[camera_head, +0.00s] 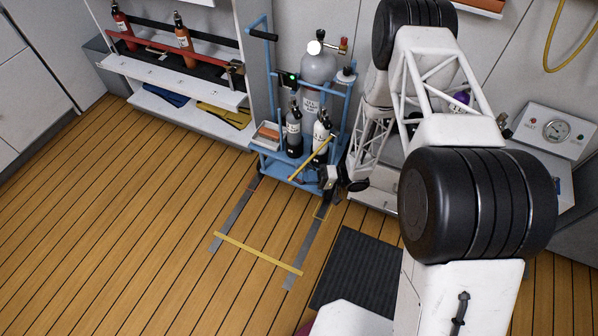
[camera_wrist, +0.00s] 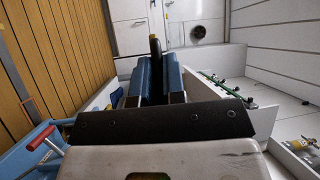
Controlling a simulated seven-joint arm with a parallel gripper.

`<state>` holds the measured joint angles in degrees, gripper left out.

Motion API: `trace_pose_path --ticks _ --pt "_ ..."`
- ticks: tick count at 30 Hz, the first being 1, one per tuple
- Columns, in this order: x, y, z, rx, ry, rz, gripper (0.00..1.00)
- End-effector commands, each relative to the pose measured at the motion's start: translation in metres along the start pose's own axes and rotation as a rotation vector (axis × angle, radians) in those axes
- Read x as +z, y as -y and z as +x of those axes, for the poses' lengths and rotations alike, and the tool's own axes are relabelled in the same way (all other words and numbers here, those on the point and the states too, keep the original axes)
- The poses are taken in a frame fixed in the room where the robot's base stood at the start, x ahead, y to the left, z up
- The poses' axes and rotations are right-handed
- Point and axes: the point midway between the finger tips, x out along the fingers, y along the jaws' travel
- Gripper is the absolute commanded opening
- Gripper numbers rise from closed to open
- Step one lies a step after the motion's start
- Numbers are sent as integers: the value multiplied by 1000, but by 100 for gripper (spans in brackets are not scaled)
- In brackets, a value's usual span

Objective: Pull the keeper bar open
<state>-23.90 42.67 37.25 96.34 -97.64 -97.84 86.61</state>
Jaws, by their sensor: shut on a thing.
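My gripper (camera_head: 328,183) is low at the cart's front right corner, close to the bar. In the wrist view my gripper's blue fingers (camera_wrist: 152,78) are closed around a thin dark upright piece (camera_wrist: 155,48). Whether that piece belongs to the bar cannot be told. A red-ended handle (camera_wrist: 42,138) shows on blue framing at the left of the wrist view.
The cart holds a grey cylinder (camera_head: 318,70) and small bottles (camera_head: 294,132). Grey floor strips and a yellow line (camera_head: 257,253) lie before it. A dark mat (camera_head: 350,265) is at right. A bottle shelf (camera_head: 175,78) stands left. The wooden floor is clear at left.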

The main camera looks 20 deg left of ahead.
Motion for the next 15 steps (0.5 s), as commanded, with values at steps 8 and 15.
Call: trace_pose_path --ticks 8,15 --pt "14 4 -20 -14 108 15 0" --pt "18 6 -26 -18 138 19 0"
